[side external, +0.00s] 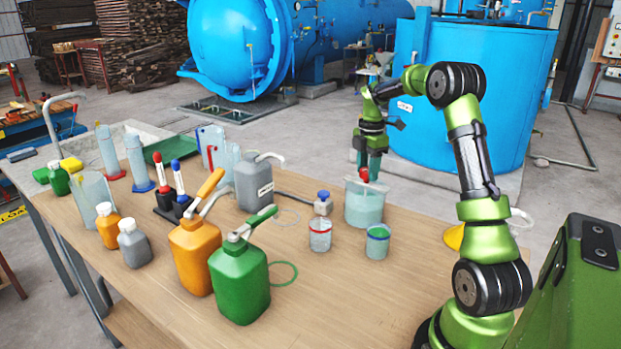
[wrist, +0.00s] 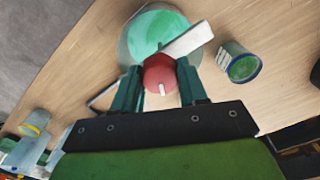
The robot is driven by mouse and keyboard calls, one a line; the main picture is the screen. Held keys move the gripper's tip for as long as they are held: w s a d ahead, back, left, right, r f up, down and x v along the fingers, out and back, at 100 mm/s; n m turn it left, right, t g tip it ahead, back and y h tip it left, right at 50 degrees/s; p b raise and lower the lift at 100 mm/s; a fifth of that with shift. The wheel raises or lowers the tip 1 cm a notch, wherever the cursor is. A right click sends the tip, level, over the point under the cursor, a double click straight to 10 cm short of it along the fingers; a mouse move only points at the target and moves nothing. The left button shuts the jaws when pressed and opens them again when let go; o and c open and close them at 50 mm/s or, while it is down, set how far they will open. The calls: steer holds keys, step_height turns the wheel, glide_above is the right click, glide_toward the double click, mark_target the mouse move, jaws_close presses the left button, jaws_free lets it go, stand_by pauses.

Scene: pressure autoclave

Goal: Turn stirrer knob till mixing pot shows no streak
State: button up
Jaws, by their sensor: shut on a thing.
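The mixing pot (side external: 364,207) is a clear vessel of pale green liquid on the bench. In the wrist view the pot (wrist: 142,32) shows green liquid with paler patches; I cannot tell whether these are streaks or reflections. The red stirrer knob (side external: 364,174) sits at its top, beside a pale bar (wrist: 187,40) across the rim. My gripper (side external: 369,166) comes down from above. In the wrist view its two fingers (wrist: 160,82) are shut on the red knob (wrist: 159,70), one on each side. A white mark shows on the knob.
Green (side external: 242,283) and orange (side external: 195,255) pump cans stand to the left. Bare bench lies in front of the cup.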

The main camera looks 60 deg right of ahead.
steer(key=m, duration=0.5)
steer(key=shift+m, duration=0.3)
steer(key=m, duration=1.1)
steer(key=shift+a+m, duration=0.1)
steer(key=shift+m, duration=0.3)
steer(key=m, duration=1.1)
steer(key=shift+w+m, duration=0.1)
steer(key=shift+m, duration=0.2)
steer(key=m, duration=0.5)
steer(key=shift+m, duration=0.3)
steer(key=m, duration=1.1)
steer(key=shift+m, duration=0.3)
